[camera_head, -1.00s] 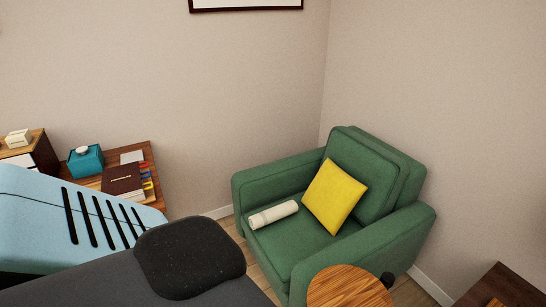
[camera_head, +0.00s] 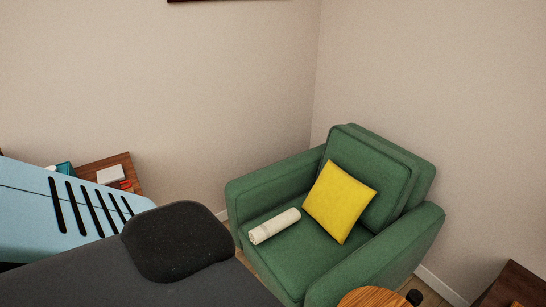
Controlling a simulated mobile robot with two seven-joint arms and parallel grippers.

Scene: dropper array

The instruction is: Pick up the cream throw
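The cream throw (camera_head: 274,226) is a rolled bundle lying on the seat of the green armchair (camera_head: 262,187). It lies near the left armrest, to the left of a yellow cushion (camera_head: 340,201). The cushion leans against the chair's backrest. Nothing touches the throw except the seat under it, as far as I can see. Neither of my grippers is in view.
A wooden desk (camera_head: 92,170) with a teal box (camera_head: 65,168) and a white item (camera_head: 110,174) stands at the left. A round wooden table top (camera_head: 372,298) is in front of the chair. Dark wooden furniture (camera_head: 515,288) is at the lower right. Walls meet behind the chair.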

